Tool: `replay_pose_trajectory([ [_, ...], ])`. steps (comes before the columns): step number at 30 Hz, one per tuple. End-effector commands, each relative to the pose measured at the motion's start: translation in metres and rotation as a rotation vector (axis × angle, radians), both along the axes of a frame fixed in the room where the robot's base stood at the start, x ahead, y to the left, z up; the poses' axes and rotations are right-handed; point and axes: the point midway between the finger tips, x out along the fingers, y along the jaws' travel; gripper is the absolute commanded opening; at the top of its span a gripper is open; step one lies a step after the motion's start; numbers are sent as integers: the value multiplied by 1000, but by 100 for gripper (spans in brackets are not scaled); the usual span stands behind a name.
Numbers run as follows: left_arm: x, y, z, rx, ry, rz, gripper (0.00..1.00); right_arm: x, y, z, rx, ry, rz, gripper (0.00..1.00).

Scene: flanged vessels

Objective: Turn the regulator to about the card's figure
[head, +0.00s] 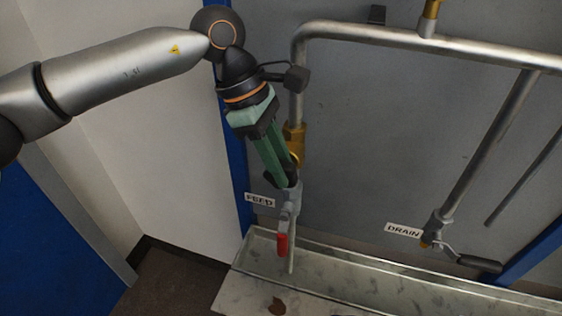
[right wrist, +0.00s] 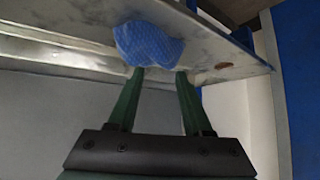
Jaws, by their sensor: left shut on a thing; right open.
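My left gripper (head: 284,181) points down along the feed pipe and is shut on what seems to be the regulator. Its green fingers hide the gripped part. A brass fitting (head: 295,133) on the pipe shows just above and behind the fingers. Below the fingertips is a grey valve body (head: 291,198) with a red lever (head: 282,244) hanging down, beside the FEED label (head: 259,200). No card with a figure and no readable dial shows. My right gripper (right wrist: 160,74) is open in the right wrist view. A blue cloth (right wrist: 149,44) appears beyond its fingertips; contact is unclear.
A pale tray or ledge (head: 345,262) runs below the pipes, with a brown stain (head: 278,304) in front. A drain valve with a dark lever (head: 478,263) is at right beside the DRAIN label (head: 403,230). A horizontal pipe (head: 480,52) crosses above. Blue posts flank the grey panel.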

Motion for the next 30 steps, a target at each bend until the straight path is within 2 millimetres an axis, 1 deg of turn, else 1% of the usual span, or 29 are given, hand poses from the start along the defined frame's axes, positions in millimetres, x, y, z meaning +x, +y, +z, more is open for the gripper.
replay_pose_trajectory([
  [8, 0, 0, 0, 1, 1, 0, 0, 0, 0, 0, 0, -1, 0, 50],
  [14, -1, -2, 0, 39, -12, -2, 0, 0, 0, -1, 0, -1, 0, 50],
  [30, -3, -9, 0, 367, -122, -1, 0, 0, 0, -2, 0, -1, 0, 50],
])
